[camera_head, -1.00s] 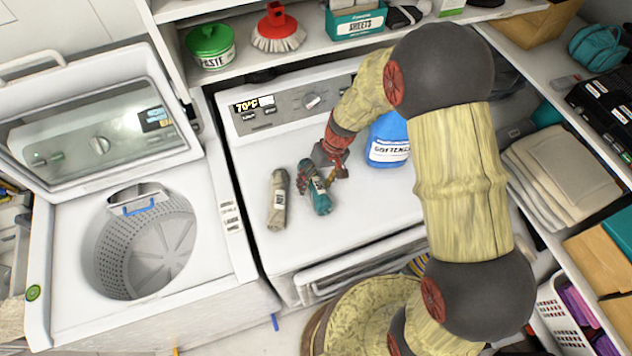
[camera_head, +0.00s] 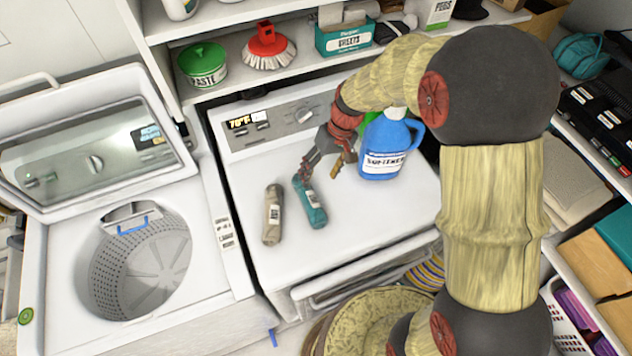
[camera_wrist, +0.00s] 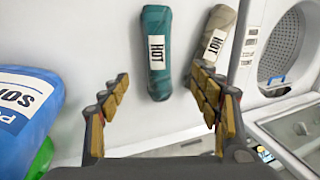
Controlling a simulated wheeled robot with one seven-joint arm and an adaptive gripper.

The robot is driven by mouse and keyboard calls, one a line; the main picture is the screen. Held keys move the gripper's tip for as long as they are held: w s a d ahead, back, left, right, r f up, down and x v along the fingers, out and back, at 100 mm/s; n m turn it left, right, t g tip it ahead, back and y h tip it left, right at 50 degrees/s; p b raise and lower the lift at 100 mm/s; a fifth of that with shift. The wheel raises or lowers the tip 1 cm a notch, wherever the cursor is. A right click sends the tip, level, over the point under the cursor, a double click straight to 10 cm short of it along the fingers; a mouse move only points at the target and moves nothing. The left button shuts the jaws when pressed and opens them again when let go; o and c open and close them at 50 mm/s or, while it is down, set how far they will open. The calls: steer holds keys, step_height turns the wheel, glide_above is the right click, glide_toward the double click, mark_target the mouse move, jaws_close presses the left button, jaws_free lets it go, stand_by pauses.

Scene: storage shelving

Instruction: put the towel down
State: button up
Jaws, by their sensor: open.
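A rolled teal towel (camera_head: 310,203) with a white label lies on the white dryer top. A rolled beige towel (camera_head: 273,215) lies just left of it, roughly parallel. My gripper (camera_head: 326,168) is open and empty, above the dryer top near the back end of the teal towel. In the wrist view the fingers of my gripper (camera_wrist: 165,100) are spread wide, and the teal towel (camera_wrist: 157,52) lies beyond them, between their tips in the picture. The beige towel (camera_wrist: 213,45) is partly hidden behind the right finger.
A blue softener bottle (camera_head: 385,150) stands right of my gripper, close to my arm. The open washer (camera_head: 50,255) is at the left. A shelf above the dryer holds a green paste tub (camera_head: 203,66), a red brush (camera_head: 268,50) and a sheets box (camera_head: 345,38).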

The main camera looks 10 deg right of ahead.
steer(key=shift+d+r, duration=0.1)
steer(key=shift+r, duration=0.45)
steer(key=s+d+r+m+t+h, duration=0.15)
steer(key=s+d+r, duration=0.3)
steer(key=r, duration=0.55)
steer(key=s+d+r+t, duration=0.3)
steer(key=s+r, duration=0.3)
steer(key=r, duration=0.3)
steer(key=s+d+r+m+t+h, duration=0.1)
steer(key=s+d+r, duration=0.3)
steer(key=s, duration=0.5)
steer(key=shift+s+r+m+t+h, duration=0.25)
steer(key=shift+m+t+h, duration=0.1)
steer(key=shift+t, duration=0.2)
steer(key=shift+f, duration=0.15)
step_height(320, 180, down, 13)
steer(key=b, duration=1.3)
